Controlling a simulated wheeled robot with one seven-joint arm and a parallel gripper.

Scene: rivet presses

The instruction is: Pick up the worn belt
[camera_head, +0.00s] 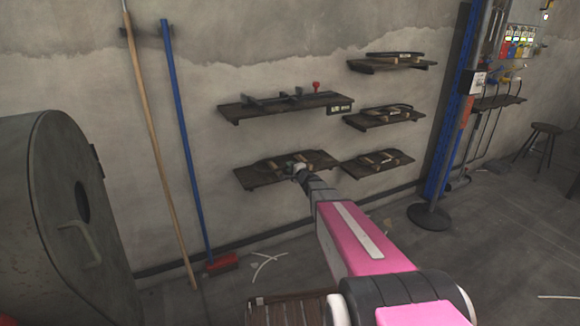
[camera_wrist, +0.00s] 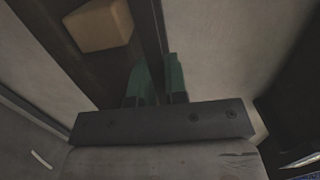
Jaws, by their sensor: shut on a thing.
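My gripper (camera_head: 298,171) is at the front of the lower left wall shelf (camera_head: 250,178). In the wrist view, its two green fingers (camera_wrist: 158,78) are close together at the edge of a dark strip, which I take to be the worn belt (camera_wrist: 151,32). The fingers are shut on it, but the grip itself is partly hidden. In the head view, a dark belt (camera_head: 275,160) shows small on that shelf, partly behind my gripper. A tan block (camera_wrist: 99,25) lies beside the strip in the wrist view.
Other shelves with dark belts (camera_head: 380,157) hang to the right. A blue post (camera_head: 450,150) stands farther right. A wooden pole (camera_head: 157,140) and a blue-handled broom (camera_head: 187,140) lean on the wall left.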

